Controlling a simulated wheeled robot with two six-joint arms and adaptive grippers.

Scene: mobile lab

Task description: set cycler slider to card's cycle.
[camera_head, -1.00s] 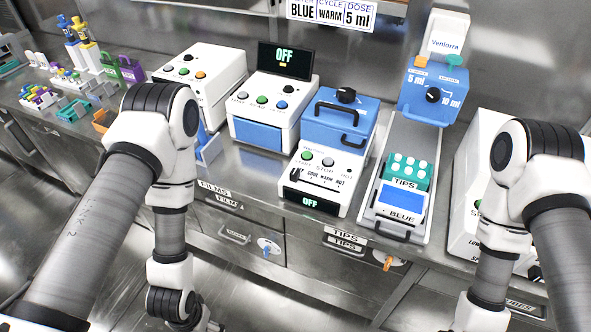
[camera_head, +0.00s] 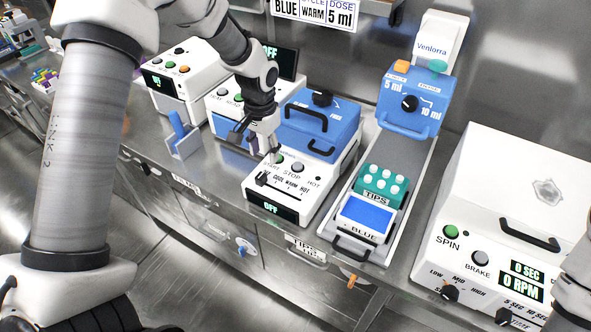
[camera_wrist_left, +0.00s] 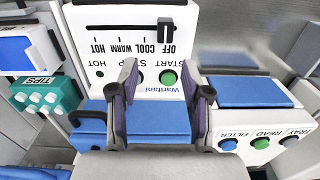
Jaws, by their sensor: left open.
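The cycler (camera_head: 318,172) is a white box with a blue lid (camera_head: 318,124), green START and grey STOP buttons, and a display (camera_head: 270,208) reading OFF. Its black slider knob (camera_head: 262,179) stands at the OFF end of a slot marked OFF, COOL, WARM, HOT. The knob also shows in the left wrist view (camera_wrist_left: 165,28), at OFF. The card (camera_head: 314,11) on the back wall reads BLUE, WARM, 5 ml. My left gripper (camera_head: 268,154) is over the cycler's front near START. In the left wrist view its fingers (camera_wrist_left: 160,76) are apart and empty, short of the knob. My right gripper is out of view.
Right of the cycler stands a track with a teal tips rack (camera_head: 380,187) and a blue dispenser (camera_head: 412,105). A white spinner (camera_head: 500,215) is further right. Left of the cycler are white instruments (camera_head: 182,75) and a blue-handled holder (camera_head: 183,140) near the counter edge.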

